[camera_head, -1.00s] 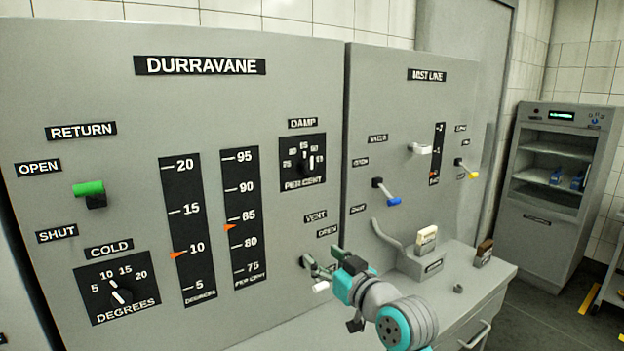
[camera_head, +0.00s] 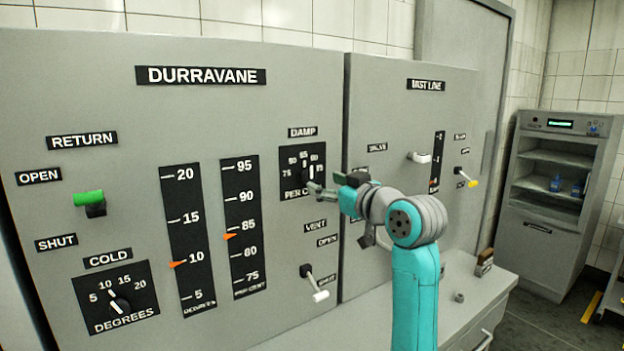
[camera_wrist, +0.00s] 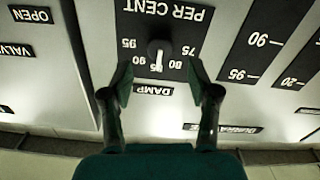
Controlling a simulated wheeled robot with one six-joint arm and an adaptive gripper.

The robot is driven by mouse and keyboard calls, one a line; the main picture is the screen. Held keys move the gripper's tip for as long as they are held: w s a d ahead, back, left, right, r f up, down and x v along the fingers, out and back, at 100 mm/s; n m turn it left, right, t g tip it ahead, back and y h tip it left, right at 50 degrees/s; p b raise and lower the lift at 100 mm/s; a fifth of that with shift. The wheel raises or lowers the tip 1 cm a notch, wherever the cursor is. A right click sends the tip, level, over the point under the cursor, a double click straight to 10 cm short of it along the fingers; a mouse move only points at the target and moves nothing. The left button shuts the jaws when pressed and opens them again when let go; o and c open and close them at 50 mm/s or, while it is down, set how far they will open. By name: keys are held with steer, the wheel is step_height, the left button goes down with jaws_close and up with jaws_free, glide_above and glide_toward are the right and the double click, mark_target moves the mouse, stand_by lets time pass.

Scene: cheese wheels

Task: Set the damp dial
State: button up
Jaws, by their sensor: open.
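The damp dial (camera_head: 290,172) is a black plate with a knob on the grey DURRAVANE panel, marked 75 to 95 per cent. In the wrist view the dial (camera_wrist: 180,38) appears upside down. Its knob (camera_wrist: 159,50) has a white line pointing close to 85. My gripper (camera_head: 318,188) is at the dial's lower right in the head view. In the wrist view my gripper (camera_wrist: 159,76) is open, one finger on each side of the dial's numbers, the knob between and slightly beyond the tips. I cannot tell whether either finger touches the plate.
The vent lever (camera_head: 318,283) with a white handle sticks out below the dial. A green return lever (camera_head: 89,194) and the cold dial (camera_head: 118,299) are at left. The per cent scale (camera_head: 240,190) has an orange pointer near 84. The MIST LINE panel (camera_head: 390,90) stands right, partly behind my arm.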

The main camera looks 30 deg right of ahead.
mark_target(311, 178)
steer(key=shift+w, duration=3.2)
steer(key=c, duration=1.2)
